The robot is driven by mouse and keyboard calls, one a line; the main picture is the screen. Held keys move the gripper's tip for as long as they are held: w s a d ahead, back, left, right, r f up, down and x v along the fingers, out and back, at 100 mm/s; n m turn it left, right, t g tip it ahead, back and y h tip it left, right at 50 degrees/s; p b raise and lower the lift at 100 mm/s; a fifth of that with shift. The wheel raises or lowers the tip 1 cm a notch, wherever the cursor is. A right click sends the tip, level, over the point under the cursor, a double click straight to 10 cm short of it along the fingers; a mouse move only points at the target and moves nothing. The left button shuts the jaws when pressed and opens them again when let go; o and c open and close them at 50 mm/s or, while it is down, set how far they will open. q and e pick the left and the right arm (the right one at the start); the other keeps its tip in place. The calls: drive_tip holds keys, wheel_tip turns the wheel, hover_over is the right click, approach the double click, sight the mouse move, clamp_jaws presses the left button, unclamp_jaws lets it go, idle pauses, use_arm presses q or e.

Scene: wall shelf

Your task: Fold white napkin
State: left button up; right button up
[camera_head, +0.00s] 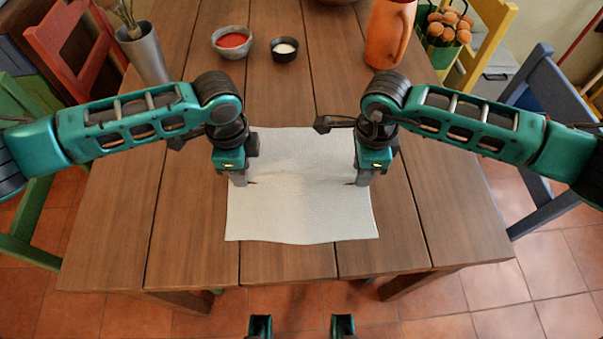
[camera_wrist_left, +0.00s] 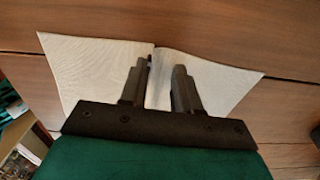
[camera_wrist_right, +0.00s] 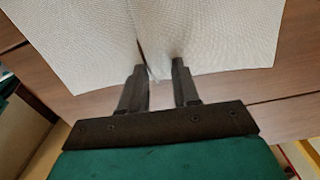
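The white napkin (camera_head: 300,215) lies spread out on the wooden table, with a faint crease across its middle between my grippers. My left gripper (camera_head: 241,181) points down at the napkin's left edge. In the left wrist view its fingers (camera_wrist_left: 160,72) stand apart, with the napkin (camera_wrist_left: 92,68) and its crease between them. My right gripper (camera_head: 361,180) points down at the right edge. In the right wrist view its fingers (camera_wrist_right: 160,72) are also apart, with the napkin (camera_wrist_right: 215,35) creased and its edge dipping between them. Contact with the fingertips is unclear.
The table (camera_head: 190,225) is bare around the napkin. At its far side stand a bowl of red food (camera_head: 232,42), a small dark bowl (camera_head: 285,49), an orange jug (camera_head: 388,35) and a grey vase (camera_head: 145,55). Chairs surround the table, including a blue one (camera_head: 545,85).

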use_arm(q)
clamp_jaws()
use_arm(e)
clamp_jaws()
idle(0.4)
use_arm(q)
drive_tip(key=shift+r, duration=0.1)
use_arm(e)
drive_tip(key=shift+r, duration=0.15)
